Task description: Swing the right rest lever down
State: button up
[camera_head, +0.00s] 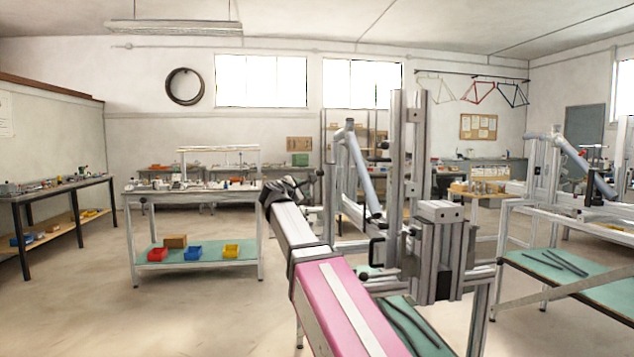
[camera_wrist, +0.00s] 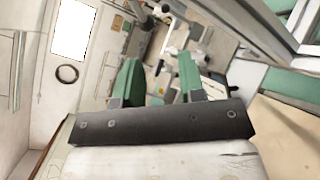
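The frame jig stands in front of me in the head view, with tall aluminium uprights (camera_head: 397,150) and a slanted grey-blue tube (camera_head: 362,170). Black handles (camera_head: 378,250) show low on the jig, beside the uprights. I cannot tell which part is the right rest lever. My gripper (camera_head: 284,190) is at the far end of my arm, left of the jig, and looks small and dark there. In the wrist view my gripper (camera_wrist: 160,76) has two green fingers set well apart, with nothing held between them. Blurred jig parts show beyond the fingers.
A grey block assembly (camera_head: 438,250) stands at the jig's near right. A bench with a green lower shelf (camera_head: 196,252) and small bins stands to the left. Another jig table (camera_head: 570,270) stands to the right. Floor is open between the left benches.

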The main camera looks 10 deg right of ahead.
jog(key=shift+n+t, duration=0.4)
jog(key=x, duration=0.3)
jog(key=r+x, duration=0.1)
jog(key=x, duration=0.6)
jog(key=shift+w+d+r, duration=0.1)
jog(key=shift+w+r, duration=0.15)
jog(key=shift+r, duration=0.15)
grip_shut()
